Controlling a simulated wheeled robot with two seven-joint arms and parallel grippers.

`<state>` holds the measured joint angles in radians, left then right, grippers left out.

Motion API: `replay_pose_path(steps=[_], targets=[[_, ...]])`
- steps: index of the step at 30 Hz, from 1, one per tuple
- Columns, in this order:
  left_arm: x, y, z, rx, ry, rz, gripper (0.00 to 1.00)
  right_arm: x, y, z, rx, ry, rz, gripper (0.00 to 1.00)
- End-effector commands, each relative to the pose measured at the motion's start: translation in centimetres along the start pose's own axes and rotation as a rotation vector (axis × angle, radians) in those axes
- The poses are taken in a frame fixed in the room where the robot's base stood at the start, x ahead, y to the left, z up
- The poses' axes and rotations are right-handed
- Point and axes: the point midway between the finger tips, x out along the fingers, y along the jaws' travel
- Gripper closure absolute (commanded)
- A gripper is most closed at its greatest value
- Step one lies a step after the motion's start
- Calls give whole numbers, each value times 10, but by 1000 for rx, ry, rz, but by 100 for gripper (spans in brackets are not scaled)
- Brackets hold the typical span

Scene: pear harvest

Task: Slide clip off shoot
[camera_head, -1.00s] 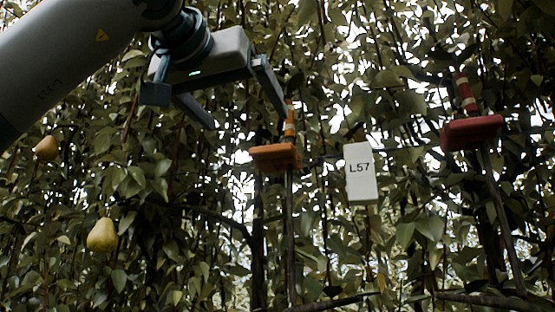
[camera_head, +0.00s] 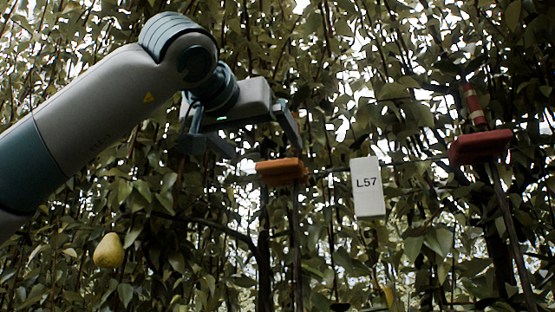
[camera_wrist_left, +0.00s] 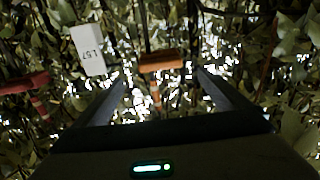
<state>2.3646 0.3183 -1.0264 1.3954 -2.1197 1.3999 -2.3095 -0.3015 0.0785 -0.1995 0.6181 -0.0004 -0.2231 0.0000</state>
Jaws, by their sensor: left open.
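An orange clip (camera_head: 282,172) sits on a thin upright shoot at the middle of the head view. It also shows in the left wrist view (camera_wrist_left: 161,62), with its orange-and-white striped part (camera_wrist_left: 156,97) between my fingers. My left gripper (camera_head: 262,150) is open just above the clip's block, its fingers apart on either side. In the head view the gripper hides the striped part. I cannot tell whether a finger touches it. A red clip (camera_head: 480,146) with a striped upper part sits on another shoot at the right. My right gripper is not in view.
A white tag marked L57 (camera_head: 367,187) hangs between the two clips, close to the orange one. A yellow pear (camera_head: 109,250) hangs at lower left, below my arm. Dense leaves and thin branches fill the background.

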Motion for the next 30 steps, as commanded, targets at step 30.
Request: replay_pose_path(steps=[30], targets=[[110,0,0,1,1,1,5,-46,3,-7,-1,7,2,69]])
